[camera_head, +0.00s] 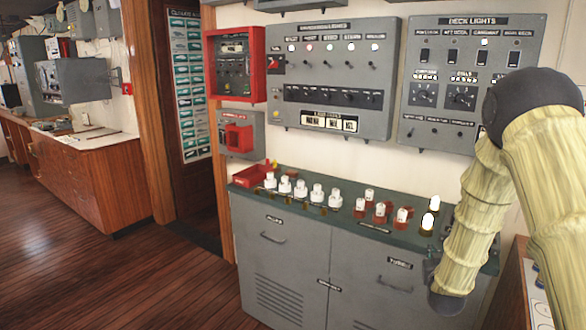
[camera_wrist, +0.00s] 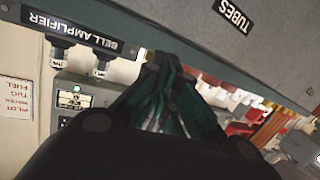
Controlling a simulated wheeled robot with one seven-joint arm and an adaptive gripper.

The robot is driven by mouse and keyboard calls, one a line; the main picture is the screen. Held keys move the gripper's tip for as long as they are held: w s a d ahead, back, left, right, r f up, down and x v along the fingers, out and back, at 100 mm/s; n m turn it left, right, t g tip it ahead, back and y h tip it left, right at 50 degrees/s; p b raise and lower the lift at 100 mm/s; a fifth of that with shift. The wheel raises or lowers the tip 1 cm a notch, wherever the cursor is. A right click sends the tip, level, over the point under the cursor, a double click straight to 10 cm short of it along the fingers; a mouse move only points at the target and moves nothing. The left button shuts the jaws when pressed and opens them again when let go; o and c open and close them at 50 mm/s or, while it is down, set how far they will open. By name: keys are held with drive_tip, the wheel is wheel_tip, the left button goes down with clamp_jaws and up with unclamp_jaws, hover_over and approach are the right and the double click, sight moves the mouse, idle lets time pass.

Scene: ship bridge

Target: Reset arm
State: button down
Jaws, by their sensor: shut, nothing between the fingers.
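My arm, in a pale yellow sleeve, comes in from the right in the head view and bends down in front of the grey cabinet (camera_head: 285,250). In that view my gripper is mostly hidden behind the arm at the cabinet's right end. In the wrist view my gripper (camera_wrist: 165,65) shows dark green fingers drawn together, with nothing held. The fingers are close to a grey panel edge with a "BELL AMPLIFIER" label (camera_wrist: 70,32). I cannot tell whether they touch it. A "TUBES" label (camera_wrist: 233,14) is on the grey surface above.
White tubes (camera_head: 317,192) and a red bin (camera_head: 250,175) stand on the cabinet top. The deck lights panel (camera_head: 440,100) and another switch panel (camera_head: 330,75) hang on the wall behind. A wooden counter (camera_head: 85,170) is at left. The wooden floor (camera_head: 140,270) is clear at left.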

drive_tip(key=s+a+f+g+y, duration=0.1)
drive_tip(key=s+a+f+g, duration=0.1)
drive_tip(key=s+a+f, duration=0.4)
drive_tip(key=s+a+f+n+g+y, duration=0.1)
drive_tip(key=s+f+g, duration=0.2)
drive_tip(key=s+f, duration=0.65)
drive_tip(key=s+a+f+g+y, duration=0.15)
drive_tip(key=s+a+f, duration=0.35)
drive_tip(key=f, duration=0.5)
drive_tip(key=s+a+f+g, duration=0.2)
drive_tip(key=s+f+g, duration=0.1)
drive_tip(key=s, duration=0.8)
drive_tip(key=s+a+f+g+y, duration=0.1)
drive_tip(key=s+a+f+g, duration=0.1)
drive_tip(key=s, duration=0.9)
drive_tip(key=s+a+f+g, duration=0.3)
drive_tip(key=s+a+f, duration=0.1)
drive_tip(key=s, duration=0.7)
drive_tip(key=shift+s+f+n+g, duration=0.15)
drive_tip(key=shift+n+g, duration=0.15)
drive_tip(key=shift+g, duration=0.05)
